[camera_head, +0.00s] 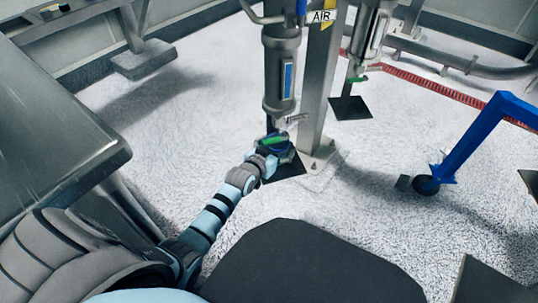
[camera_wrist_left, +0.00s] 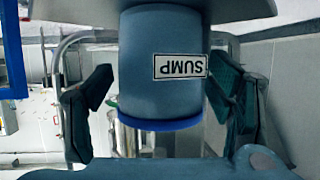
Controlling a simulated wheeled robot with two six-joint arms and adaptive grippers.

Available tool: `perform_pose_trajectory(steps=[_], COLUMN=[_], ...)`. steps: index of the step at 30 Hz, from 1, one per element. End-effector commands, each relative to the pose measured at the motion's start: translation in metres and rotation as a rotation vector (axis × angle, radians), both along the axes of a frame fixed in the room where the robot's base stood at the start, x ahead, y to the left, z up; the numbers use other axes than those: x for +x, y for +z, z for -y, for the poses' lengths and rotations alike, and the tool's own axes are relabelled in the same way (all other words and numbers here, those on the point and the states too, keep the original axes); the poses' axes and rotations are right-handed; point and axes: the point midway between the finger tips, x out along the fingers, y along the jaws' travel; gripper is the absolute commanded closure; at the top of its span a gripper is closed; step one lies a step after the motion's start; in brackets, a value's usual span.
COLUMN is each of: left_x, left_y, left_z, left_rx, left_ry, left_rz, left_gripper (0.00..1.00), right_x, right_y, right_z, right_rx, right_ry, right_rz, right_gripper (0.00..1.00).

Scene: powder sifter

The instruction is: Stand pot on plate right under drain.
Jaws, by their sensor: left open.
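The pot (camera_wrist_left: 165,80) is a blue-grey cylinder with a blue rim and an upside-down SUMP label. My left gripper (camera_wrist_left: 160,105) is open, with a dark finger pad on either side of the pot in the left wrist view. In the head view the left gripper (camera_head: 273,152) is low under the hanging grey cylinder (camera_head: 281,75), which has a blue stripe. A green drain part (camera_head: 275,141) shows just above it. The dark plate (camera_head: 290,170) lies on the floor there, partly hidden by the gripper. Pot contact with the plate is hard to tell. My right gripper is out of view.
A grey post (camera_head: 318,100) stands close to the right of the hanging cylinder. A second dark plate (camera_head: 350,107) lies behind it. A blue frame on a caster (camera_head: 470,145) is at the right. A grey table (camera_head: 50,110) fills the left. Speckled floor is clear between.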

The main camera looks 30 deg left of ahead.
Motion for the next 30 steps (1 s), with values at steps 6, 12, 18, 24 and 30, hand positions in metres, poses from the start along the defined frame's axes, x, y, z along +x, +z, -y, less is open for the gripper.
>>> perform_pose_trajectory(steps=[6, 12, 18, 24, 30], left_x=[-0.031, -0.072, -0.102, -0.106, -0.105], left_y=[0.018, 0.036, 0.045, 0.045, 0.044], left_z=[0.001, 0.002, 0.003, 0.003, 0.003], left_rx=[0.001, 0.001, 0.001, 0.0, 0.0], left_ry=[0.0, 0.0, 0.0, -0.001, 0.0], left_rz=[-0.003, -0.004, -0.001, 0.001, 0.0], left_gripper=[0.26, 0.26, 0.26, 0.26, 0.26], right_x=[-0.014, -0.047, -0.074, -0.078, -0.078], right_y=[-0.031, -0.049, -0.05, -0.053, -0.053], right_z=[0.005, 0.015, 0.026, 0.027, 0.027], right_rx=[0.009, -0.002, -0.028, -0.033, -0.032], right_ry=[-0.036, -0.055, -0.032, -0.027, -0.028], right_rz=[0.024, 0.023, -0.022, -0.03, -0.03], right_gripper=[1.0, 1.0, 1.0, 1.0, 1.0])
